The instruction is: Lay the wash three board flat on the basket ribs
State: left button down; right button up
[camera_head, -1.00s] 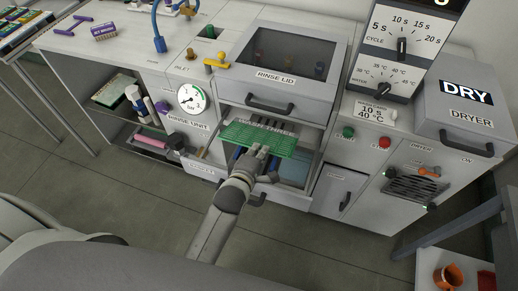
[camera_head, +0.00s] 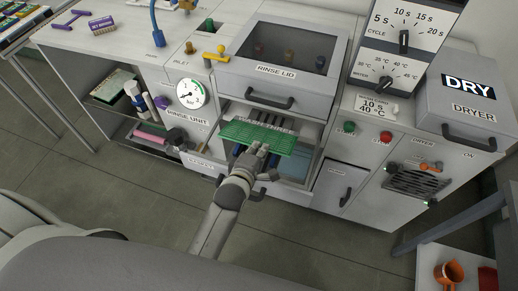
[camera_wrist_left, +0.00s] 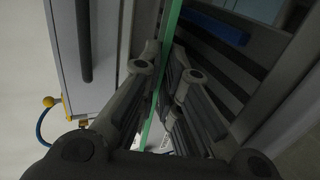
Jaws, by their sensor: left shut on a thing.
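A green board (camera_head: 257,136) lies about level in the opening below the rinse lid in the head view. My left gripper (camera_head: 257,151) is shut on its near edge. In the left wrist view the board (camera_wrist_left: 171,30) shows edge-on as a green strip between the fingers of the left gripper (camera_wrist_left: 162,85). Dark ribs (camera_head: 272,119) show just behind and beyond the board. The board hides part of them, and I cannot tell whether it touches them. My right gripper is not in view.
The rinse lid (camera_head: 277,65) with its handle overhangs the opening. A drawer with a blue inside (camera_head: 285,166) is pulled out below the board. A dryer (camera_head: 465,100) stands to the right. A cupboard door (camera_head: 338,187) is lower right.

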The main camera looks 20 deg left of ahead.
pick_arm(q)
jog(key=shift+f, duration=0.35)
jog(key=c, duration=1.5)
grip_release()
jog(key=shift+c, duration=0.2)
